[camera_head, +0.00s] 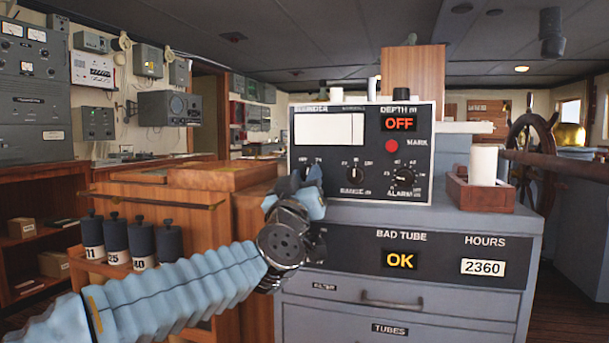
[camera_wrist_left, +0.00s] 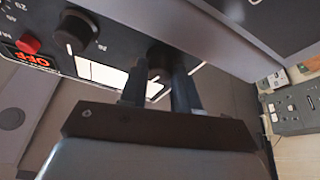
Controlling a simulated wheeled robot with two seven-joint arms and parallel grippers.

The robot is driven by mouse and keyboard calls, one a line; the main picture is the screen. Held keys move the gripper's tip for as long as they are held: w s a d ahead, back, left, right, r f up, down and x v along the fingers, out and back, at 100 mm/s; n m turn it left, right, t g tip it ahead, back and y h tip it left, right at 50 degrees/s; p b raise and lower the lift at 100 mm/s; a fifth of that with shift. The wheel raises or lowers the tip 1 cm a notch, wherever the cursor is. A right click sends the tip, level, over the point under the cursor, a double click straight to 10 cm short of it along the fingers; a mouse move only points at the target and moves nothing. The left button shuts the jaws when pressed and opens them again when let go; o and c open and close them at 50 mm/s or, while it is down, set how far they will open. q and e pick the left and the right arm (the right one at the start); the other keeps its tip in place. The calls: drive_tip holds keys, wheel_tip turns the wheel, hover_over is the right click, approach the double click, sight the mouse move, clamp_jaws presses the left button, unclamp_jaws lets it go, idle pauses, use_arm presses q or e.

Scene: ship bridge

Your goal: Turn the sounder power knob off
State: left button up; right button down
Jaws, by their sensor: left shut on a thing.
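The sounder (camera_head: 370,190) is a dark-faced box on a grey cabinet, with a blank white screen and a DEPTH display (camera_head: 398,124) reading OFF in red. The sounder power knob (camera_wrist_left: 159,54) is the leftmost knob of its lower row. My left gripper (camera_head: 309,178) is at that knob and covers most of it in the head view. In the left wrist view the two dark fingers of the left gripper (camera_wrist_left: 158,78) are closed on the knob, one on each side. My right gripper is not in view.
The RANGE knob (camera_head: 355,173), ALARM knob (camera_head: 403,178) and red MARK button (camera_head: 391,146) sit right of the gripped knob. A wooden tray (camera_head: 480,195) holds a white cylinder (camera_head: 483,163). Several dark numbered cylinders (camera_head: 143,241) stand at lower left. The grey cabinet (camera_head: 420,217) shows OK and 2360.

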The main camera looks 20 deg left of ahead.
use_arm(q)
drive_tip(key=n+y+p, duration=0.1)
drive_tip(key=n, duration=0.2)
drive_tip(key=n+g+y, duration=0.1)
drive_tip(key=n+y, duration=0.1)
drive_tip(key=n, duration=0.1)
drive_tip(key=shift+d+r+p, duration=0.15)
drive_tip(key=shift+p, duration=0.2)
drive_tip(key=shift+n+g+y+p, duration=0.35)
drive_tip(key=shift+n+y, duration=0.15)
drive_tip(key=shift+n, duration=0.8)
drive_tip(key=shift+n+g+y+p, duration=0.35)
drive_tip(key=shift+n+y, duration=0.15)
drive_tip(key=shift+n, duration=0.8)
drive_tip(key=o, duration=1)
drive_tip(key=shift+o, duration=0.2)
drive_tip(key=b+v, duration=0.2)
drive_tip(key=v, duration=1.2)
